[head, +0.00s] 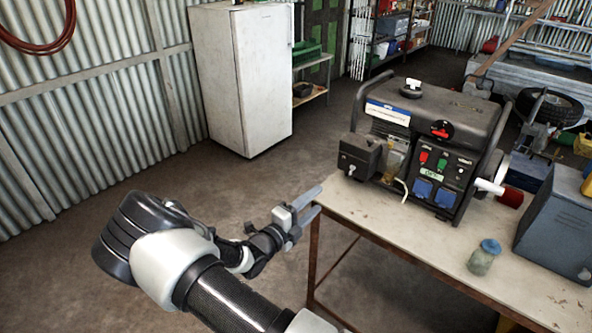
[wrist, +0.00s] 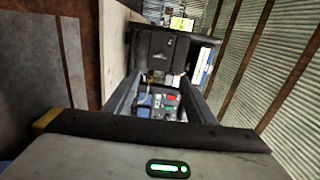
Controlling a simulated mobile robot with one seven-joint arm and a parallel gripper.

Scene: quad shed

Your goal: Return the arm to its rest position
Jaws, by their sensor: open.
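My arm reaches in from the bottom of the head view, over the floor left of the table. My gripper (head: 314,201) is open and empty, just off the table's left edge. Its two fingers point toward the black generator (head: 440,110), apart from it. In the wrist view the gripper's fingers (wrist: 158,92) are spread, and the generator (wrist: 160,50) shows beyond and between them. The generator stands on the table and has a front panel with red, green and blue parts.
The table (head: 400,225) also holds a glass jar (head: 483,257) with a blue lid and a blue-grey metal box (head: 560,220) at the right. A white fridge (head: 240,75) stands by the corrugated wall. Shelves (head: 395,35) stand at the back. The floor (head: 190,180) left of the table is clear.

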